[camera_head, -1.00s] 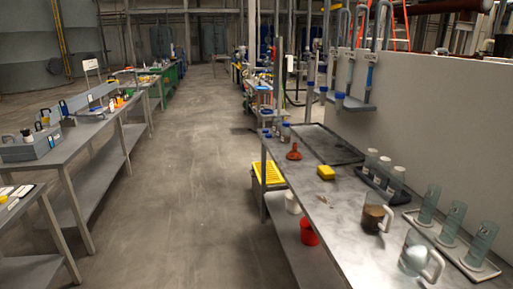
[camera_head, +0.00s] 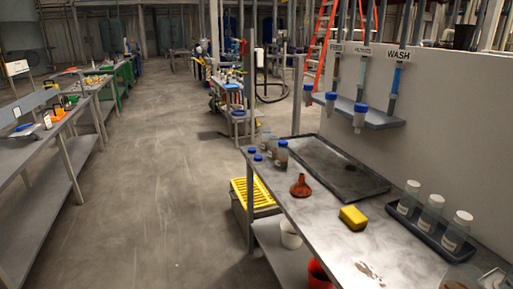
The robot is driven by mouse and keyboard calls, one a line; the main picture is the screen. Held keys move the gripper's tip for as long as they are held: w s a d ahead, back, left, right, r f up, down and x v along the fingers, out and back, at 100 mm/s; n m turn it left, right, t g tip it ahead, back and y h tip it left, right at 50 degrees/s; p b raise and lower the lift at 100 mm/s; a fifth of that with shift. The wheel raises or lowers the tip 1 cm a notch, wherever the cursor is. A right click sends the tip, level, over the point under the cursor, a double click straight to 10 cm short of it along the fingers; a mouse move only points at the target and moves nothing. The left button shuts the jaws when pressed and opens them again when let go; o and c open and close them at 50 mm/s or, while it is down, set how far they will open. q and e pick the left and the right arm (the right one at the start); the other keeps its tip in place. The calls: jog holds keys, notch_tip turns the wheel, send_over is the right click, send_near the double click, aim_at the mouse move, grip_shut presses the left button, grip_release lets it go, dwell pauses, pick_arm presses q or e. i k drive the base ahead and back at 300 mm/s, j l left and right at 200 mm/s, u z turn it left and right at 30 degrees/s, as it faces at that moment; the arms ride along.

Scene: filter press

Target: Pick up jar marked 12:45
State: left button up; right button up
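Several small jars with blue lids (camera_head: 282,154) stand at the far left end of the grey bench (camera_head: 330,225) on the right. At least one holds dark brown content. Three jars with white lids (camera_head: 431,214) stand in a dark tray (camera_head: 424,237) at the bench's right side. They carry pale labels, but the writing is too small to read, so I cannot tell which jar is marked 12:45. Neither of my grippers is in view.
An orange-red funnel (camera_head: 300,186), a yellow sponge (camera_head: 353,217) and a dark shallow tray (camera_head: 340,168) lie on the bench. A yellow crate (camera_head: 252,198) stands by the bench. The aisle floor (camera_head: 165,190) is clear.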

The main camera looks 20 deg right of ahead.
aim_at(282, 153)
jog(key=i+z, duration=0.25)
jog(key=i, duration=0.2)
jog(key=i+j+z, duration=0.25)
jog(key=i, duration=0.2)
jog(key=i+j+z, duration=0.2)
jog(key=i, duration=0.25)
jog(key=i+j+z, duration=0.15)
jog(key=z, duration=0.3)
jog(key=i+j+z, duration=0.3)
jog(key=z, duration=0.2)
jog(key=i+j+z, duration=0.15)
jog(key=j+z, duration=0.15)
jog(key=z, duration=0.15)
jog(key=i+j+z, duration=0.1)
jog(key=j+z, duration=0.65)
jog(key=z, duration=0.15)
